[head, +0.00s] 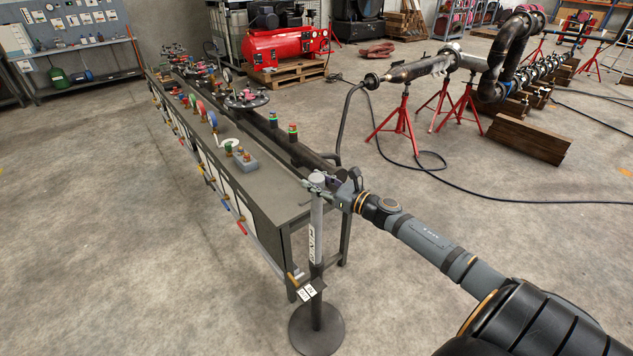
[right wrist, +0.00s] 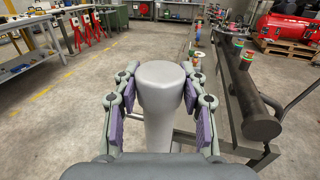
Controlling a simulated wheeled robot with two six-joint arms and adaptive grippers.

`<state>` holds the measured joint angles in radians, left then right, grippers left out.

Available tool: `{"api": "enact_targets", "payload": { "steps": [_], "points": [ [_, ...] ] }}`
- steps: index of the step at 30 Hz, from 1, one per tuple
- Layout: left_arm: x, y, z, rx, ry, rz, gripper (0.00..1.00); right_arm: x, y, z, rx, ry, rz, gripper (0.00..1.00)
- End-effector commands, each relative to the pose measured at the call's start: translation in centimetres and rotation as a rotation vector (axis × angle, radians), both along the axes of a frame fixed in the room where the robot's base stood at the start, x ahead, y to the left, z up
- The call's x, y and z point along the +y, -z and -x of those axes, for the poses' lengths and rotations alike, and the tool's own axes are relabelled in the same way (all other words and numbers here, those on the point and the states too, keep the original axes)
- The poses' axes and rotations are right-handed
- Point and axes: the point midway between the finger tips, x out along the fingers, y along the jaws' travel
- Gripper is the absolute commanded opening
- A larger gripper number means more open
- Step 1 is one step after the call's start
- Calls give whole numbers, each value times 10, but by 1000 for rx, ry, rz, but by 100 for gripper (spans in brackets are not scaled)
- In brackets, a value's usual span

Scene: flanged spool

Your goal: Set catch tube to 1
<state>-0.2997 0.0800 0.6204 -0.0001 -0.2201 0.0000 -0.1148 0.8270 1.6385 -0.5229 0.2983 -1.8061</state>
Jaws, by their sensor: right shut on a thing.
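The catch tube (head: 316,222) is a light grey upright tube with a rounded cap, and it runs into a dark lower post. My right gripper (head: 317,184) is shut on the tube close to its top. In the right wrist view the tube (right wrist: 160,105) stands between the purple finger pads of the right gripper (right wrist: 160,98). My left gripper is not in view.
A long dark bench (head: 262,185) with valves and gauges stands close left of the tube. A round dark base (head: 317,330) carries the post. Red pipe stands (head: 403,118) and a cable (head: 440,165) are farther back right. The floor at left is clear.

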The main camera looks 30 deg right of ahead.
Motion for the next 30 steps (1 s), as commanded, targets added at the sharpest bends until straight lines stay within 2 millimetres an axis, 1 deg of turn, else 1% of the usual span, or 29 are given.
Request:
{"api": "enact_targets", "payload": {
  "steps": [4,8,18,21,24,30],
  "points": [
    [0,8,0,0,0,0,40,0,9,0,0,0,0,0],
    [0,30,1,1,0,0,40,0,32,0,1,0,-1,0],
    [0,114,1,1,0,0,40,0,123,1,2,0,0,0],
    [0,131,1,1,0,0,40,0,143,1,2,0,1,0],
    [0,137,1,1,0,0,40,0,149,1,2,0,1,0],
    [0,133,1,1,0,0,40,0,148,1,5,0,1,0]
  ]
}}
